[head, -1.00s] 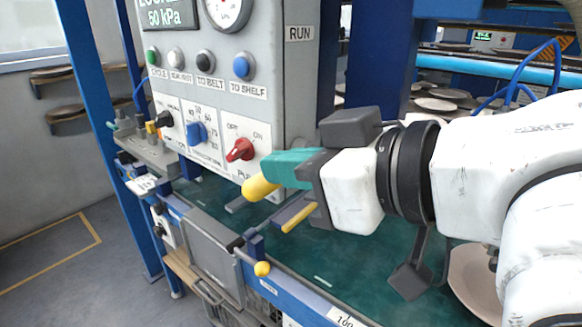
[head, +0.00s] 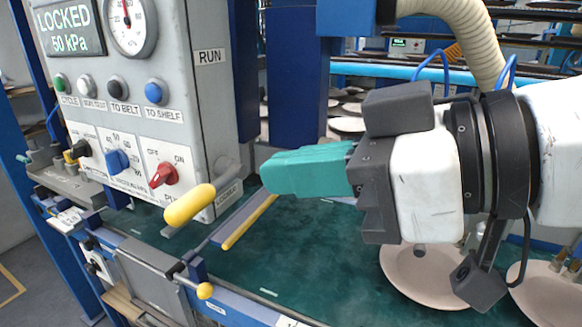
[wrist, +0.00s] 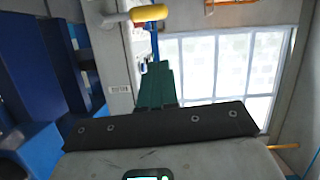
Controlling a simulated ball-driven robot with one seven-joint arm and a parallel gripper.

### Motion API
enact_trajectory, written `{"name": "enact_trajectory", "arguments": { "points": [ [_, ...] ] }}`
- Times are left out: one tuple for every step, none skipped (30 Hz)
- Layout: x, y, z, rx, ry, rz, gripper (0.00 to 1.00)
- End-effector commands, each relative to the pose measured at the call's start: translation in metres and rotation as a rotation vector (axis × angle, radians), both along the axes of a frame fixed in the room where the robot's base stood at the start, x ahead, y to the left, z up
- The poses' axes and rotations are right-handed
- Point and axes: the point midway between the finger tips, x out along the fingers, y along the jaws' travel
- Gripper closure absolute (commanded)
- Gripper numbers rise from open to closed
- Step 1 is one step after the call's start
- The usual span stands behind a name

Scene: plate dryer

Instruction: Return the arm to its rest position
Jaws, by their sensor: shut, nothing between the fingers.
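My gripper (head: 270,174) has teal fingers that are closed together with nothing between them. In the head view it is held in the air above the green work surface (head: 300,270), pointing left towards the control panel (head: 130,110). Its tip is apart from the yellow-ended lever (head: 190,205), to the right of it. In the wrist view the teal fingers (wrist: 157,85) are together, and the yellow lever end (wrist: 150,13) shows above them.
The panel display (head: 68,30) reads LOCKED, 50 kPa. A second yellow-tipped handle (head: 204,291) stands at the front edge. Pale plates (head: 425,285) lie below my wrist. A blue post (head: 298,75) and a ribbed hose (head: 470,35) stand behind.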

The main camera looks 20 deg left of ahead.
Motion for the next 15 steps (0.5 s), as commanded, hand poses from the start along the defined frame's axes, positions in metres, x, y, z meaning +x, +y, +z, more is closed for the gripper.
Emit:
{"name": "enact_trajectory", "arguments": {
  "points": [
    [0.000,0.000,0.000,0.000,0.000,0.000,1.00],
    [0.000,0.000,0.000,0.000,0.000,0.000,1.00],
    [0.000,0.000,0.000,0.000,0.000,0.000,1.00],
    [0.000,0.000,0.000,0.000,0.000,0.000,1.00],
    [0.000,0.000,0.000,0.000,0.000,0.000,1.00],
    [0.000,0.000,0.000,0.000,0.000,0.000,1.00],
    [0.000,0.000,0.000,0.000,0.000,0.000,1.00],
    [0.001,0.000,-0.001,0.001,0.003,-0.003,1.00],
    [0.004,-0.001,-0.003,0.004,0.009,-0.012,1.00],
    [0.007,-0.003,-0.005,0.007,0.017,-0.024,1.00],
    [0.012,-0.005,-0.009,0.012,0.028,-0.040,1.00],
    [0.019,-0.010,-0.016,0.019,0.048,-0.067,1.00],
    [0.026,-0.013,-0.023,0.024,0.067,-0.093,1.00],
    [0.034,-0.018,-0.031,0.030,0.088,-0.125,1.00],
    [0.046,-0.026,-0.044,0.037,0.120,-0.173,1.00]
  ]
}}
